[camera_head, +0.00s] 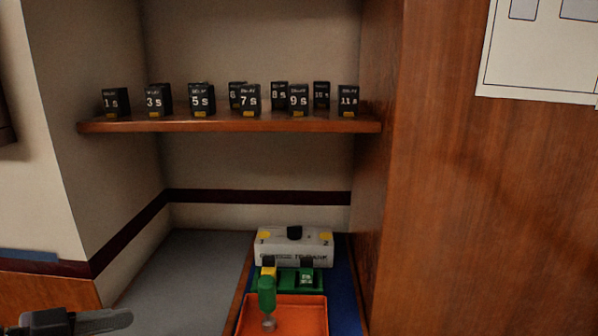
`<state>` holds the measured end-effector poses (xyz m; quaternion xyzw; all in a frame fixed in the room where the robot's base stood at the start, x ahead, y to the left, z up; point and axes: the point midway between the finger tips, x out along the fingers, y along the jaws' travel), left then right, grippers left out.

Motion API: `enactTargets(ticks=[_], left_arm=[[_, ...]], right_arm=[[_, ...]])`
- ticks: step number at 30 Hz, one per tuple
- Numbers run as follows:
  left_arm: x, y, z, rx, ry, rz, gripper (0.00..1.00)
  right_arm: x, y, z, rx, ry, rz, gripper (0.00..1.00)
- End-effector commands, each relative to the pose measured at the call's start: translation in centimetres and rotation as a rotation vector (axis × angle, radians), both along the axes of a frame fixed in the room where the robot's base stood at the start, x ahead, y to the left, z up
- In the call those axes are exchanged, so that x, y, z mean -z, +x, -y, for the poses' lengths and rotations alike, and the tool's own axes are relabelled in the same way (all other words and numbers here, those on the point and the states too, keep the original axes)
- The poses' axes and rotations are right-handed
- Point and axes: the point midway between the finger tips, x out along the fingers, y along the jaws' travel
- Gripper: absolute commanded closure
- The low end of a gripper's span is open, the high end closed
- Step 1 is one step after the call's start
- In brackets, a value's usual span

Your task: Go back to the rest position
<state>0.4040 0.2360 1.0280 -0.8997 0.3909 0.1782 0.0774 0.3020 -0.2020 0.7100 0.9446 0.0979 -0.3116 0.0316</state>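Part of my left gripper (100,321) shows at the bottom left corner, dark grey and cut off by the lower edge. It is over the left end of the counter area, well apart from the shelf and the tray. Nothing is seen held in it, but only one side of it shows clearly, so its opening cannot be made out. My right gripper is not in view.
Several black relay blocks (249,99) with seconds labels stand on a wooden shelf (230,125). Below are a white box (294,249) with a black knob, a green holder (312,288), an orange tray (305,316) and a green-handled tool (267,295). The grey counter (190,275) is clear.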

Motion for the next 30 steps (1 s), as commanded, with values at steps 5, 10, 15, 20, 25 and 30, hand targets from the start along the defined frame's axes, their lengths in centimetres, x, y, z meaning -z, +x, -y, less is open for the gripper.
enactTargets(ticks=[5,10,15,20,25,30], left_arm=[[7.7,1.7,-1.3,-0.220,-0.046,-0.098,0.36],[16.5,0.8,-2.0,-0.430,-0.032,-0.172,0.36],[24.4,-2.9,-1.0,-0.564,0.025,-0.217,0.36],[29.1,-7.0,1.1,-0.611,0.080,-0.228,0.36],[31.2,-9.8,3.0,-0.613,0.113,-0.224,0.36],[31.6,-10.3,3.4,-0.610,0.121,-0.219,0.36]], right_arm=[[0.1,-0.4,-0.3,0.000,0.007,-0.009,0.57],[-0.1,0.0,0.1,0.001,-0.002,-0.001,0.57],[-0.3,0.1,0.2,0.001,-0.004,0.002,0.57],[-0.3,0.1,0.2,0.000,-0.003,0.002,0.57],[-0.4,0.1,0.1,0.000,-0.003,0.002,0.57],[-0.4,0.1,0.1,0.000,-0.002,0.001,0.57]])
